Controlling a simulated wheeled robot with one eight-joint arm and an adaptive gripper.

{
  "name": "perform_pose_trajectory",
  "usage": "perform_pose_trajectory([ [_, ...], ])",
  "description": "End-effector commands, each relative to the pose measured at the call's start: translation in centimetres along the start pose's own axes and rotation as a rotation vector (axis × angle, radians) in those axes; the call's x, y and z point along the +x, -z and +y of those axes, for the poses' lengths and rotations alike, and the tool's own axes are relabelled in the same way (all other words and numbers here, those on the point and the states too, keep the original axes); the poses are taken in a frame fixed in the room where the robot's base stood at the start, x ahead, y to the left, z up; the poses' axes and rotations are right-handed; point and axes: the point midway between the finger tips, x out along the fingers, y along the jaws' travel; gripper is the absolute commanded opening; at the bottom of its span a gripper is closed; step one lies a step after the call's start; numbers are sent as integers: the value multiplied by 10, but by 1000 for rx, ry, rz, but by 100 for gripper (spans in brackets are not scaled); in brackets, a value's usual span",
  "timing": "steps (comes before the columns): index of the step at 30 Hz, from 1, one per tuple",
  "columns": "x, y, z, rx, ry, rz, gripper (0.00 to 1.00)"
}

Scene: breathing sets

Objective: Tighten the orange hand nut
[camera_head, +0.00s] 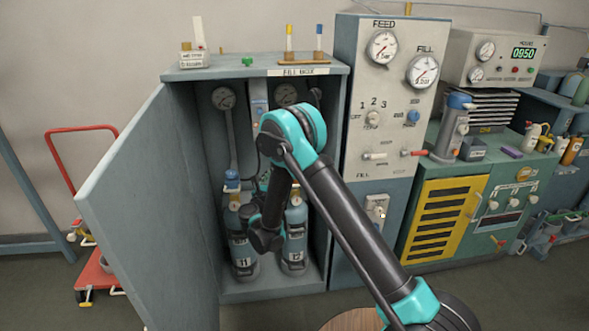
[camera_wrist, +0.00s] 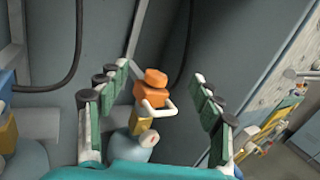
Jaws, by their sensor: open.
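The orange hand nut (camera_wrist: 155,77) sits on top of an orange valve block in the wrist view, with a white bent bar beside it. Below it is the rounded blue shoulder of a gas cylinder (camera_wrist: 122,146). My gripper (camera_wrist: 160,82) is open, with one finger on each side of the nut and a clear gap on both sides. In the head view my arm reaches into the open cabinet (camera_head: 175,72), in front of the cylinder marked 12 (camera_head: 295,240). The nut cannot be made out there.
Another cylinder, marked 11 (camera_head: 242,250), stands to the left in the cabinet. The cabinet door (camera_head: 150,205) stands open on the left. A panel with FEED and FILL gauges (camera_head: 382,47) adjoins on the right. A dark hose (camera_wrist: 60,75) hangs at left in the wrist view.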

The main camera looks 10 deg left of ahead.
Motion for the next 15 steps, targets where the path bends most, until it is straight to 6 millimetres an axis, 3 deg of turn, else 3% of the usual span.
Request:
perform_pose_trajectory([
  [3,-16,32,6,82,49,50,66],
  [7,-21,47,7,120,76,75,66],
  [11,-12,50,6,127,82,79,66],
  [15,12,51,3,125,83,78,66],
])
